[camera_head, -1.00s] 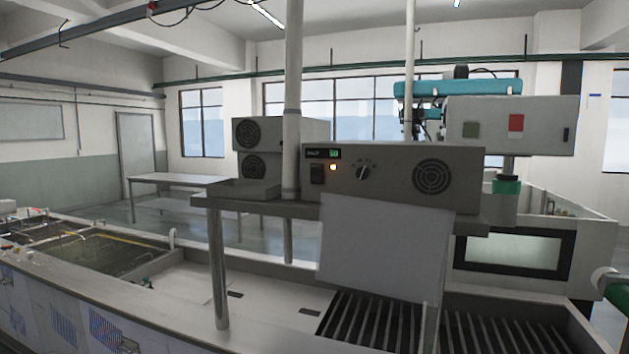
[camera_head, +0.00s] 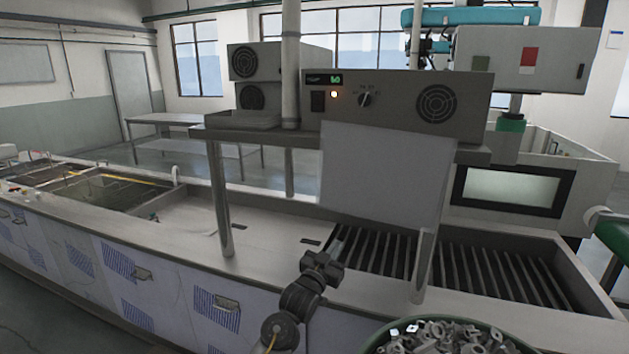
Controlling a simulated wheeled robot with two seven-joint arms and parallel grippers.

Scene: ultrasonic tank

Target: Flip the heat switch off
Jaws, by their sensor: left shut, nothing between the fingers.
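The grey control box (camera_head: 397,115) stands on a raised metal shelf (camera_head: 470,155) above the tank line. On its front are a dark rocker switch (camera_head: 317,101), a small lit orange-red lamp (camera_head: 334,95), a knob (camera_head: 366,99) and a green-lit display (camera_head: 337,79). The switch is too small to tell which side is pressed. My left gripper (camera_head: 337,245) is shut and empty, low over the counter at the left edge of the slatted grate. It is well below the box and apart from the switch. My right gripper is out of view.
A white panel (camera_head: 380,175) hangs below the box. Metal posts (camera_head: 220,200) hold up the shelf. A round green-rimmed bin (camera_head: 500,334) of metal parts is at the bottom right. A slatted grate (camera_head: 490,275) lies right of my gripper. The counter to its left is mostly clear.

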